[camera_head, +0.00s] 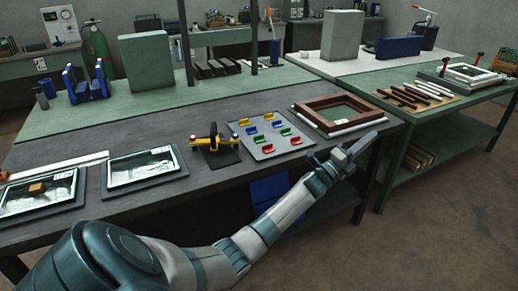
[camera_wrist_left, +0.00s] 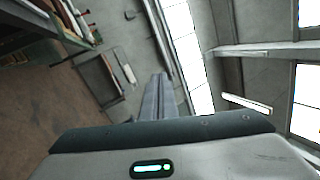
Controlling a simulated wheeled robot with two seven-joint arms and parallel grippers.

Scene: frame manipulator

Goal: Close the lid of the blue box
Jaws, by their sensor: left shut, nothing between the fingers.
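A blue object (camera_head: 270,188), which may be the blue box, sits low under the front edge of the near grey table. The table edge and my arm partly hide it, and I cannot make out its lid. A second, long blue box-like object (camera_head: 399,47) lies far back on the right bench. My left gripper (camera_head: 370,140) is shut and empty, in front of the near table's right corner, up and right of the low blue object. Its closed fingers also show in the left wrist view (camera_wrist_left: 160,95), pointing toward windows and wall. My right gripper is not in view.
The near table (camera_head: 100,215) holds a brown frame (camera_head: 338,112), a board of coloured clips (camera_head: 266,137), a yellow-black tool (camera_head: 215,144) and glazed frames (camera_head: 145,167). A green bench (camera_head: 465,115) stands at right. Floor (camera_head: 440,240) is clear at lower right.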

